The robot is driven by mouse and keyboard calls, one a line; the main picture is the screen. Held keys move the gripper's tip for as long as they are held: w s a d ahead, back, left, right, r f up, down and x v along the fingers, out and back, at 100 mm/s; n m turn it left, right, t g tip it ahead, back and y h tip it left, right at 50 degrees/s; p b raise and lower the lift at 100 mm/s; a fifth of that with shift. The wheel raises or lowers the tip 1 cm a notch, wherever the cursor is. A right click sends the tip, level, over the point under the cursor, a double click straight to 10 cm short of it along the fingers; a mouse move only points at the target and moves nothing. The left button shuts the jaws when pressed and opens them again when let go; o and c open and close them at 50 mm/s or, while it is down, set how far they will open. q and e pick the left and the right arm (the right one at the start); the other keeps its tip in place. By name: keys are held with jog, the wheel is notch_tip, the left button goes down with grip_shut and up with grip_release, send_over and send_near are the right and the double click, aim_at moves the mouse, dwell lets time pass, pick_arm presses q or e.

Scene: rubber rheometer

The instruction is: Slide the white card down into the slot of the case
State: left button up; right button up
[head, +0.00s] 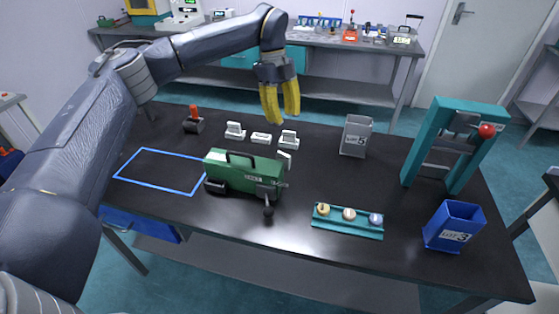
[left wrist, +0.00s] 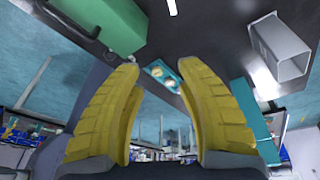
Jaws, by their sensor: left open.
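My left gripper (head: 281,117) has two yellow fingers, spread apart and empty, pointing down above the bench behind the green machine. Its fingers also fill the middle of the left wrist view (left wrist: 158,66). Below it stand small white pieces: one with an upright part at left (head: 235,131), a low flat one (head: 261,138), and another upright one at right (head: 288,139). A thin white plate (head: 285,155) shows at the right end of the green machine (head: 240,178). I cannot tell which white piece is the card, nor see a slot. My right gripper is not in view.
A grey bin marked 5 (head: 356,137) stands right of the gripper. A teal press frame (head: 420,140), a blue bin (head: 454,226) and a teal rack with round samples (head: 347,231) are farther right. A blue outline (head: 150,183) marks clear bench at left.

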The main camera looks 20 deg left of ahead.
pick_arm(q)
jog(key=w+a+n+t+y, duration=0.1)
jog(key=w+a, duration=0.2)
jog(key=n, duration=0.1)
send_over(283, 154)
jog(key=shift+t, duration=0.3)
jog(key=f, duration=1.1)
jog(key=shift+a+f, duration=0.25)
jog(key=shift+a, duration=0.1)
jog(key=shift+d+f, duration=0.25)
jog(key=shift+f, duration=1.4)
jog(key=shift+d+f, duration=0.2)
jog(key=shift+f, duration=1.45)
jog(key=shift+c, duration=0.2)
grip_shut()
